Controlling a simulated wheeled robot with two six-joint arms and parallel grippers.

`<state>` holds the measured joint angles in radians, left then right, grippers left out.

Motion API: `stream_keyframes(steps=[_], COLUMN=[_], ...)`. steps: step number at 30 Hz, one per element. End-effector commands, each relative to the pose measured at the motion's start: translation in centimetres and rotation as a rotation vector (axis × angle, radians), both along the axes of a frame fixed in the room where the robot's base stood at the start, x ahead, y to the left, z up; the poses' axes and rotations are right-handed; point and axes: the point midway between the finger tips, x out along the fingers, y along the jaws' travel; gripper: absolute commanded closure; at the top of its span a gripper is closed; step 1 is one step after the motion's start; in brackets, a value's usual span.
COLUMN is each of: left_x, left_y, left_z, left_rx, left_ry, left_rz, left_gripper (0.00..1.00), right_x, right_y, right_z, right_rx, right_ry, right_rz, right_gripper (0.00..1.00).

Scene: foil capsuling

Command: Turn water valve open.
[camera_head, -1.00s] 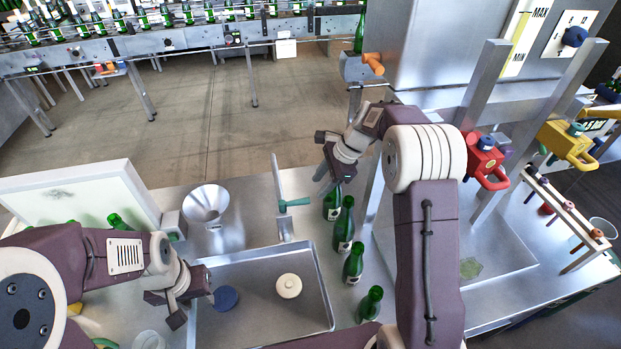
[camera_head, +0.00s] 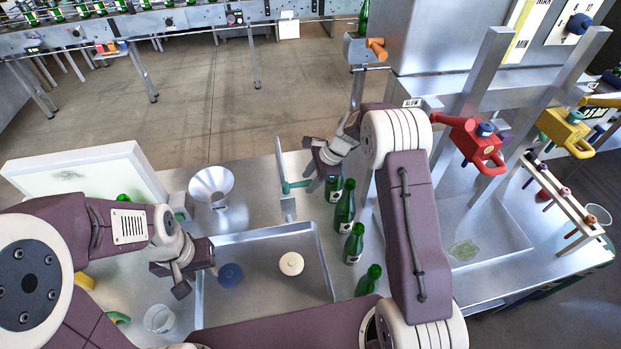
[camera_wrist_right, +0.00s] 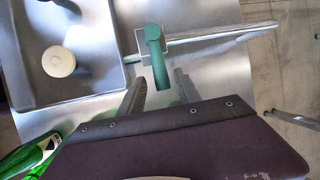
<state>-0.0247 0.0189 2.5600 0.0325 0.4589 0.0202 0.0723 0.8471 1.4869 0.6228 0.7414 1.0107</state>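The water valve is a green handle (camera_head: 295,185) on a grey metal tap (camera_head: 281,160) at the back edge of the sink. In the right wrist view, the green handle (camera_wrist_right: 155,62) lies just ahead of my right gripper (camera_wrist_right: 160,85), in line with the gap between its fingers. My right gripper (camera_head: 311,172) is open and empty, close to the handle's right end; whether they touch I cannot tell. My left gripper (camera_head: 190,280) hangs by the sink's left rim, away from the valve; its finger gap is unclear.
The sink (camera_head: 265,310) holds a blue round piece (camera_head: 230,275) and a cream round piece (camera_head: 291,264). Several green bottles (camera_head: 354,243) stand right of it, below my right arm. A metal funnel (camera_head: 211,186) stands left of the tap. The floor behind the bench is clear.

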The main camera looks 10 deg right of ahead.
Motion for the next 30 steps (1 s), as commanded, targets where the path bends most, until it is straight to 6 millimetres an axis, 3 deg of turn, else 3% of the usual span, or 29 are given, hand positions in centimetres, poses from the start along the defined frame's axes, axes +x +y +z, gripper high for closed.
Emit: stream_keyframes(steps=[2, 6, 30], left_x=[-0.01, -0.01, 0.00], left_y=[0.00, 0.00, 0.00], left_z=[-0.02, -0.03, -0.04], left_rx=[0.000, 0.000, 0.000], left_ry=[0.000, 0.000, 0.000], left_rz=[0.000, 0.000, 0.000], left_gripper=[0.64, 0.64, 0.64], right_x=[0.00, 0.00, -0.05], right_y=[-0.01, -0.02, -0.04], right_z=[0.00, 0.01, -0.05], right_rx=[0.000, 0.000, -0.001], right_ry=[0.000, 0.000, 0.002], right_rz=[0.000, 0.000, 0.001], right_gripper=[0.60, 0.99, 1.00])
